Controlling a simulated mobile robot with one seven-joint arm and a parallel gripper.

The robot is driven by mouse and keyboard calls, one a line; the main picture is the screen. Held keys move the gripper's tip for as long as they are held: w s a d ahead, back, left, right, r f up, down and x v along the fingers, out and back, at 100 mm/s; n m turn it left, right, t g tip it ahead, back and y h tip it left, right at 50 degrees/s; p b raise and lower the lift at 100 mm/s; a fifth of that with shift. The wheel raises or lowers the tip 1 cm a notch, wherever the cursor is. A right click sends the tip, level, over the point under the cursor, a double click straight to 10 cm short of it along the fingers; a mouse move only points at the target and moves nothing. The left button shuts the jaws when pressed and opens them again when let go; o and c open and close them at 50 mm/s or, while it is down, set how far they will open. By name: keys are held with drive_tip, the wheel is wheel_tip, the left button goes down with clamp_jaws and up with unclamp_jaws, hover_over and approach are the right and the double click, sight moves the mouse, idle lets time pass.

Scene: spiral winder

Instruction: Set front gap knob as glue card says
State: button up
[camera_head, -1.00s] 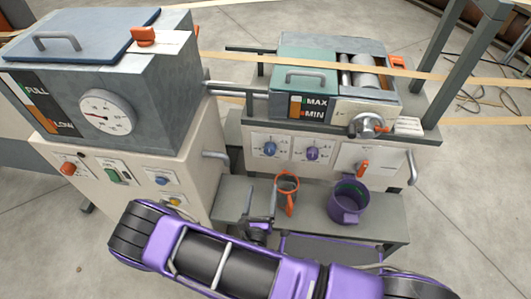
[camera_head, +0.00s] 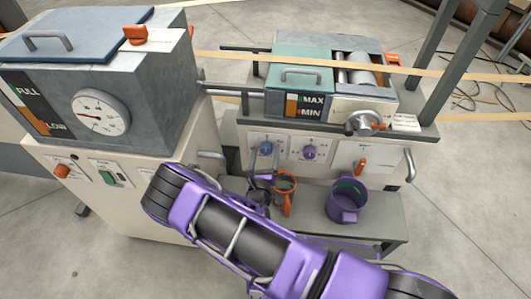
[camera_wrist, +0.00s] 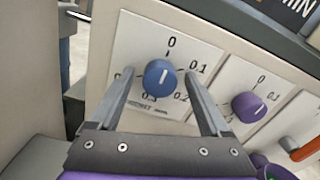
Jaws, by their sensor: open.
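I cannot read which is the front gap knob. My gripper (camera_wrist: 160,76) is open, with one finger at each side of the blue knob; contact is not clear. A small white card (camera_head: 404,122) sits on the glue unit, its text too small to read.
An orange lever (camera_head: 361,167) is right of the knobs.

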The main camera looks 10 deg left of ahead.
clamp_jaws()
idle(0.4)
